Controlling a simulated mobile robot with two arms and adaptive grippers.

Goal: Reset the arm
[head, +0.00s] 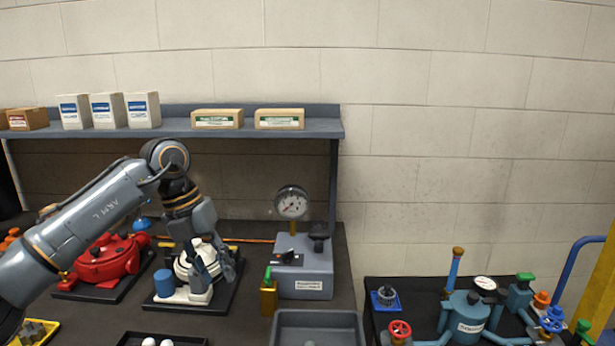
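My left arm (85,225), marked "ARM L", reaches in from the left and bends down at its wrist. My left gripper (214,272) points down in front of a white motor (183,266) on a dark tray and hides part of it. Its fingers look apart, with nothing clearly held between them. I cannot tell whether they touch the motor. A red motor (105,258) sits on another dark tray to the left. My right gripper is not in view.
A grey bin (318,318) is in front. A shelf (365,129) with cartons runs behind. A blue pump assembly (468,315) sits on the right table.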

